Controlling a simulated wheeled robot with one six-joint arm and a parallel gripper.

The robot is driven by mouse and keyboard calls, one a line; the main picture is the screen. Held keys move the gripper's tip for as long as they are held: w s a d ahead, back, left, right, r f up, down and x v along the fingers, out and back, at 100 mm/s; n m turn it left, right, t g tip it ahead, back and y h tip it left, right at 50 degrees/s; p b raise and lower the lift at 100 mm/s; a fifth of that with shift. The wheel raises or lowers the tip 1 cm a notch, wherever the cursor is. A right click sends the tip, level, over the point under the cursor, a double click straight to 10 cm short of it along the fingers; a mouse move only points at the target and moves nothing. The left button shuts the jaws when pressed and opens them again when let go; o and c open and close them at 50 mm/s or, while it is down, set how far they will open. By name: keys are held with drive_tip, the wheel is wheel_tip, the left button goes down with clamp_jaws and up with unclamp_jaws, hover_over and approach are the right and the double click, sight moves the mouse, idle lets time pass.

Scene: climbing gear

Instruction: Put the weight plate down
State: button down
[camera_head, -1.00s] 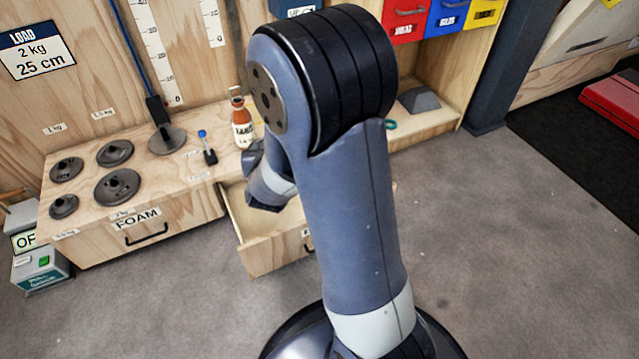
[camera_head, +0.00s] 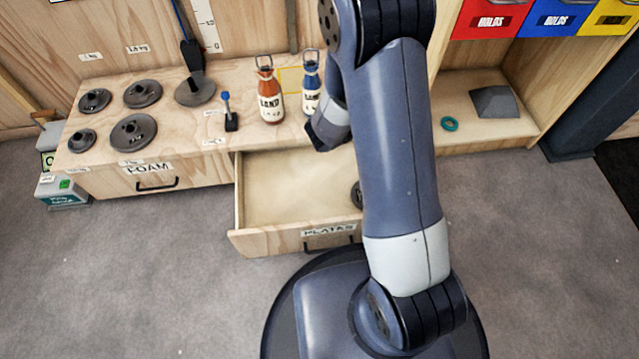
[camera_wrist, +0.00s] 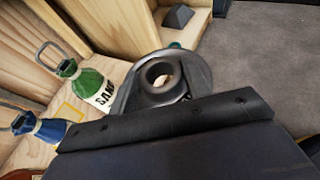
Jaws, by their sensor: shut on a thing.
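A dark grey weight plate (camera_wrist: 202,78) with a raised, holed hub shows in the wrist view, directly beyond the dark gripper body. My gripper (camera_wrist: 165,104) is shut on this plate; the contact is mostly hidden by the gripper body. In the head view my arm hides the gripper's end. An open drawer (camera_head: 283,240) labelled PLATES lies below the bench top. A dark plate (camera_head: 356,195) shows partly at the drawer's right, behind my arm; I cannot tell whether it is the held one.
Several plates, including a large one (camera_head: 133,133), rest at the bench's left. A red bottle (camera_head: 269,103) and a blue bottle (camera_head: 311,92) stand mid-bench. A green bottle (camera_wrist: 88,82) stands beyond. Green tape (camera_head: 449,124) and a grey block (camera_head: 494,101) lie right.

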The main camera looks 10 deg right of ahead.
drive_tip(key=s+f+m+g+y, duration=0.1)
drive_tip(key=s+f+m+g, duration=1.25)
drive_tip(key=m+g, duration=0.3)
drive_tip(key=a+f+m+y, duration=0.2)
drive_tip(key=a+m+y, duration=0.3)
drive_tip(key=m+y, duration=0.1)
drive_tip(key=s+a+f+m+y, duration=0.1)
drive_tip(key=a+f+m+y, duration=0.2)
drive_tip(key=a+m+y, duration=0.2)
drive_tip(key=s+a+f+m+y, duration=0.1)
drive_tip(key=a+f+m+y, duration=0.1)
drive_tip(key=a+m+y, duration=0.4)
drive_tip(key=shift+a+f+m+g+y, duration=0.1)
drive_tip(key=shift+a+m+g+y, duration=0.2)
drive_tip(key=shift+y, duration=0.45)
drive_tip(key=shift+a+f+m+g+y, duration=0.1)
drive_tip(key=shift+a+y, duration=0.3)
drive_tip(key=shift+y, duration=0.35)
drive_tip(key=w+a+f+m+t+y, duration=0.2)
drive_tip(key=w+a+m+t+y, duration=0.2)
drive_tip(key=w+m+t, duration=0.3)
drive_tip(key=m+t+b, duration=0.3)
drive_tip(key=m+t, duration=0.1)
drive_tip(key=t, duration=0.1)
hover_over(303, 205)
wheel_tip(303, 205, down, 4)
wheel_tip(303, 205, down, 10)
drive_tip(key=b, duration=0.3)
drive_tip(key=shift+s+b, duration=0.1)
drive_tip(key=shift+b, duration=0.3)
